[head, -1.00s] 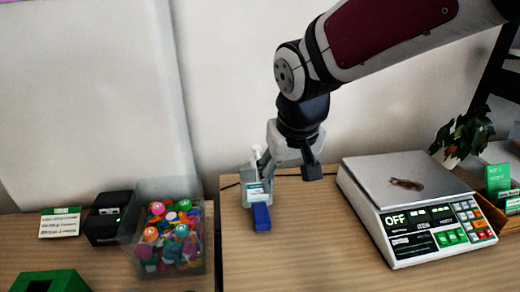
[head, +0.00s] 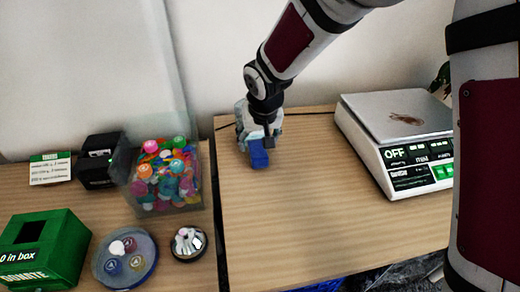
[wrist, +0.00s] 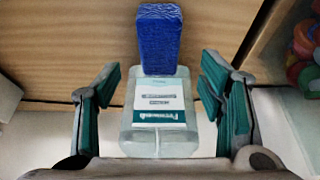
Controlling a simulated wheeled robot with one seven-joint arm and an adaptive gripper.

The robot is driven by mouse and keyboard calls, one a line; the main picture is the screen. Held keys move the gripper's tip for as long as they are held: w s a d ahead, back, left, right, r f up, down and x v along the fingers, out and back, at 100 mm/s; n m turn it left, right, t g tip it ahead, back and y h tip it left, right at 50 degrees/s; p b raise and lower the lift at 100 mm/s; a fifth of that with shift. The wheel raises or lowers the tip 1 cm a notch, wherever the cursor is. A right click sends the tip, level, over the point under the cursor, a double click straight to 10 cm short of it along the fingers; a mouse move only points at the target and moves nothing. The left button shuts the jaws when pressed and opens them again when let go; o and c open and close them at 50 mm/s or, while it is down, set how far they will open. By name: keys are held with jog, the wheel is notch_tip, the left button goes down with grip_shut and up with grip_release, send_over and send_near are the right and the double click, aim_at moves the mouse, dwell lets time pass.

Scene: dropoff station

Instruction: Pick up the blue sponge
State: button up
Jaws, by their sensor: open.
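The blue sponge (head: 258,156) lies on the wooden table near its left edge, at the foot of a clear dispenser bottle with a white and teal label. In the wrist view the sponge (wrist: 159,38) is past my fingertips at top centre, and the bottle (wrist: 158,112) stands between the fingers. My gripper (wrist: 160,75) is open, with a teal-padded finger on each side of the bottle and a gap to both. In the head view my gripper (head: 262,132) is down at the bottle and hides much of it. It does not hold the sponge.
A scale (head: 405,125) stands on the right of the table. Left of the table gap are a clear bin of colourful caps (head: 168,190), a black device (head: 98,160), a green donation box (head: 42,245) and two round dishes. The table's middle is clear.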

aim_at(258, 148)
jog(key=shift+b+x, duration=0.65)
jog(key=shift+x, duration=2.5)
jog(key=c, duration=0.9)
